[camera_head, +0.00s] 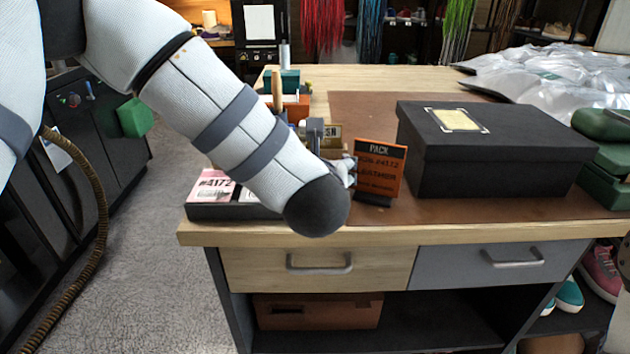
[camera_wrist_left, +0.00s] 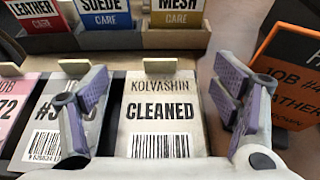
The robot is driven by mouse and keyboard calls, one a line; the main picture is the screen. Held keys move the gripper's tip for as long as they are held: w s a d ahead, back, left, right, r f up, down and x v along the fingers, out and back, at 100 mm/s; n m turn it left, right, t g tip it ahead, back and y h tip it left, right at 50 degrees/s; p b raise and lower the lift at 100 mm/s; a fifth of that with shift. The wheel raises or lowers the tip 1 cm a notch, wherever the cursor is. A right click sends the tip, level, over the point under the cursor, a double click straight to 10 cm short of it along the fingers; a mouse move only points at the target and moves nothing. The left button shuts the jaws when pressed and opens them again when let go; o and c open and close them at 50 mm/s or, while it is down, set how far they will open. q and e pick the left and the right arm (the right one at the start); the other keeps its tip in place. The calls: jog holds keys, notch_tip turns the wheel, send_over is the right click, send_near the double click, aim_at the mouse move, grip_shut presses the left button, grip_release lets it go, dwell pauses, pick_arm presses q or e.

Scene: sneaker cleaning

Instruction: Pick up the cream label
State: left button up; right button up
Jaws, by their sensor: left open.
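My left gripper (camera_wrist_left: 163,80) is open, with one finger on each side of the cream label. I cannot tell whether the fingers touch it. In the head view my left forearm hides the cream label and most of the left gripper (camera_head: 342,168). My right gripper is not in view.
An orange PACK sign (camera_head: 380,165) stands close on the right. A black box (camera_head: 490,155) sits farther right. Care cards (camera_wrist_left: 105,12) stand behind.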

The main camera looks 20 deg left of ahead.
pick_arm(q)
jog(key=c, duration=1.2)
jog(key=shift+o, duration=0.2)
jog(key=shift+r, duration=0.1)
